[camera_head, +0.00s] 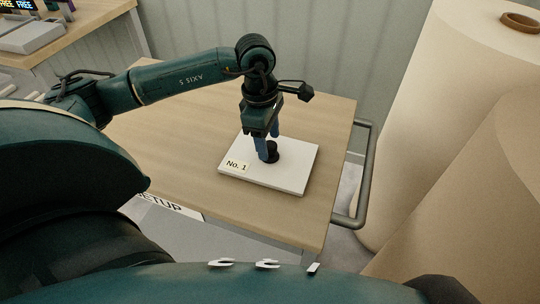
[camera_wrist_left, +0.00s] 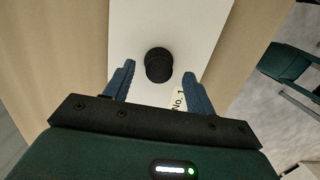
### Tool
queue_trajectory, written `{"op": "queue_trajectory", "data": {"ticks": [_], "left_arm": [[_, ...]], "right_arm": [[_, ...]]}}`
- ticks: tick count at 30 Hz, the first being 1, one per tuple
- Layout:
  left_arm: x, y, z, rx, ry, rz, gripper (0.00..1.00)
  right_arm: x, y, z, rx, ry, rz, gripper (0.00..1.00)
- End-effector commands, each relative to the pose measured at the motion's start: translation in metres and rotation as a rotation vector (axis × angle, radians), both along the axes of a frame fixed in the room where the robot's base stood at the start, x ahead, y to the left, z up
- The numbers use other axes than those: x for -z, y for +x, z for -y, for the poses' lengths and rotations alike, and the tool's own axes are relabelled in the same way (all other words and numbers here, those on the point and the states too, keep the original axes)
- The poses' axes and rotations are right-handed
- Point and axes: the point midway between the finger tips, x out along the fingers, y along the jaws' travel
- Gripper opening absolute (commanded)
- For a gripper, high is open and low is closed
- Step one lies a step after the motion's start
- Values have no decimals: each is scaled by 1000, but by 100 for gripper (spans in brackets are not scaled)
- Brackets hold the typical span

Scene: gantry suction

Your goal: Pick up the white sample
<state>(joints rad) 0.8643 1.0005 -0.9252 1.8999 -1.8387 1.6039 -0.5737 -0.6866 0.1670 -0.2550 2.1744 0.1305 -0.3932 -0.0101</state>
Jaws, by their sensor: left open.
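The white sample (camera_head: 290,178) is a flat white panel with a "No. 1" label, lying on the wooden table. A black round knob (camera_head: 272,151) stands on its top. My left gripper (camera_head: 268,158) points down over the panel at the knob. In the left wrist view the panel (camera_wrist_left: 205,25) runs under the gripper, and the knob (camera_wrist_left: 159,64) shows between and just ahead of the open blue fingers (camera_wrist_left: 160,85), with a gap on each side. The fingers partly hide the knob in the head view. My right gripper is not in view.
The wooden table (camera_head: 190,125) is clear around the panel. A grey metal rail (camera_head: 367,175) runs along its right edge. Large beige rolls (camera_head: 440,110) stand to the right. Another bench (camera_head: 85,25) with grey equipment is at the upper left.

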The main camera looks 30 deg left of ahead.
Motion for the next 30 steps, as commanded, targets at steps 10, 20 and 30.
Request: {"op": "queue_trajectory", "data": {"ticks": [10,20,30], "left_arm": [[28,2,4,-1,-1,1,56],[28,2,4,0,-1,1,38],[27,2,4,0,-1,1,11]], "right_arm": [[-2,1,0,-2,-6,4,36],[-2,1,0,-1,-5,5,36],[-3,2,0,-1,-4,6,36]]}}
